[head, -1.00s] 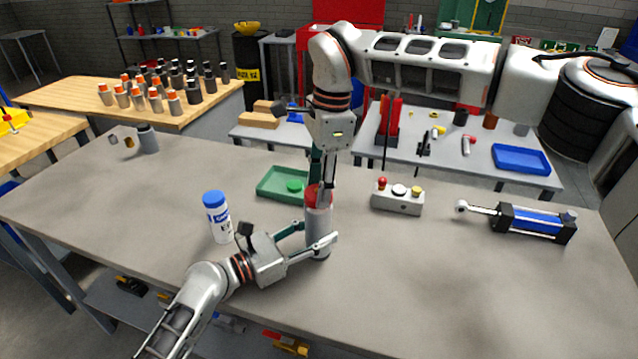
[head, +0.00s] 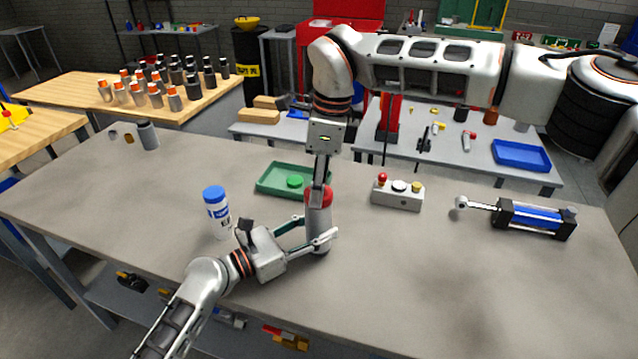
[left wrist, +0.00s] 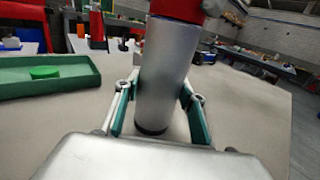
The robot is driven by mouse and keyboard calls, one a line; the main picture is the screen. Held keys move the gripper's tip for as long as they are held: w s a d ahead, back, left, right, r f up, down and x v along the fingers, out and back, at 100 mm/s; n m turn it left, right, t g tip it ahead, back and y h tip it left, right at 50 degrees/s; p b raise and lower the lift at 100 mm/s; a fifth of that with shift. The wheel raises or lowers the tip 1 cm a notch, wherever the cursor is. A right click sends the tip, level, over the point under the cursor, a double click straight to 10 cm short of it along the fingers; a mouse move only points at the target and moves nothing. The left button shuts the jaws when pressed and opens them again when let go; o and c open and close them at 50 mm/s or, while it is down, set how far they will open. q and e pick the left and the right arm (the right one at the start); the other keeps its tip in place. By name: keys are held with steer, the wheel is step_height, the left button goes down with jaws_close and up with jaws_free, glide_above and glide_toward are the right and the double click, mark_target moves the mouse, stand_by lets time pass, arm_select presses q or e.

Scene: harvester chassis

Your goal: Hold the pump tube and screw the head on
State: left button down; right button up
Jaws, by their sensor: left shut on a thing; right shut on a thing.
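The pump tube (head: 318,222) is a grey cylinder standing upright on the grey table. My left gripper (head: 318,238) is shut on its lower part from the left. The tube fills the middle of the left wrist view (left wrist: 163,75), between the two fingers. The red head (head: 325,195) sits at the top of the tube; I cannot tell how tightly it is seated. My right gripper (head: 320,190) comes down from above and is shut on the red head. Its fingers hide part of the head.
A green tray (head: 262,187) with a green disc (head: 295,181) lies behind the tube. A white bottle with a blue cap (head: 217,212) stands left. A button box (head: 398,194) and a blue cylinder actuator (head: 535,218) are to the right. The table's front right is clear.

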steer(key=m, duration=0.6)
steer(key=shift+t, duration=0.4)
steer(key=m+h, duration=0.1)
steer(key=m, duration=1.1)
steer(key=shift+a+m+h, duration=0.1)
steer(key=shift+m+h, duration=0.2)
steer(key=m, duration=0.6)
steer(key=shift+h, duration=0.4)
steer(key=m, duration=0.6)
steer(key=shift+g, duration=0.3)
steer(key=m, duration=0.4)
steer(key=shift+m+g, duration=0.3)
steer(key=shift+m, duration=0.1)
steer(key=m, duration=0.6)
steer(key=shift+w+f+g, duration=0.1)
steer(key=shift+g, duration=0.2)
steer(key=m, duration=0.5)
steer(key=shift+m, duration=0.4)
